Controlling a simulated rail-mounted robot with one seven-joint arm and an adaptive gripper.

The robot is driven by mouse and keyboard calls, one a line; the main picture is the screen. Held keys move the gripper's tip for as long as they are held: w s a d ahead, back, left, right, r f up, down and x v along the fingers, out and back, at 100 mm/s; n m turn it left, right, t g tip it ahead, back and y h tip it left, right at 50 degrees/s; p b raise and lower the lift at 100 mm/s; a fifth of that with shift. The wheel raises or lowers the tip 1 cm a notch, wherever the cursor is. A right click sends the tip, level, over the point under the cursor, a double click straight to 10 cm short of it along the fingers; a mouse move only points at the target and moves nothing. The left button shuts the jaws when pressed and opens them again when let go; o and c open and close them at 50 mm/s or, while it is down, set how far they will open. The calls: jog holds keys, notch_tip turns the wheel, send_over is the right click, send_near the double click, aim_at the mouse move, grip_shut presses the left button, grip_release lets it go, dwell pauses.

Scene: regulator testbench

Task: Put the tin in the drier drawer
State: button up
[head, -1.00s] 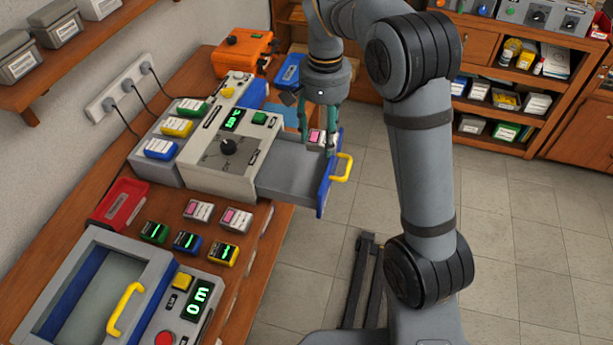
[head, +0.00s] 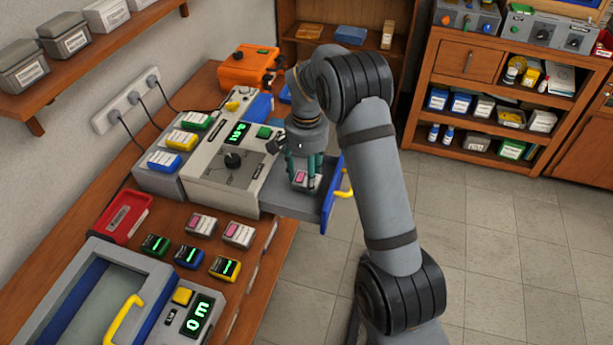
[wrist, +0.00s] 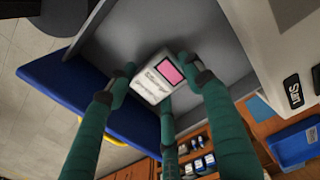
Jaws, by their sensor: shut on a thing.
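The drier (head: 215,180) stands on the bench, a grey box with a knob and a green display. Its drawer (head: 288,204) is pulled out to the right, with a blue front and a yellow handle (head: 345,183). My gripper (head: 303,178) points down at the drawer and is shut on a small white tin (head: 301,181) with a pink label. In the wrist view, my green fingers hold the tin (wrist: 158,80) inside or just above the drawer, behind its blue front (wrist: 80,100). I cannot tell whether the tin touches the drawer floor.
A red tray (head: 125,217) is at left. Another machine (head: 110,300) stands nearest. An orange case (head: 247,66) is behind.

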jog(key=shift+f, duration=0.25)
jog(key=shift+f, duration=0.25)
jog(key=o, duration=1.2)
jog(key=shift+r, duration=0.2)
notch_tip(320, 180, up, 12)
jog(key=shift+r+p, duration=0.1)
jog(key=shift+p, duration=0.3)
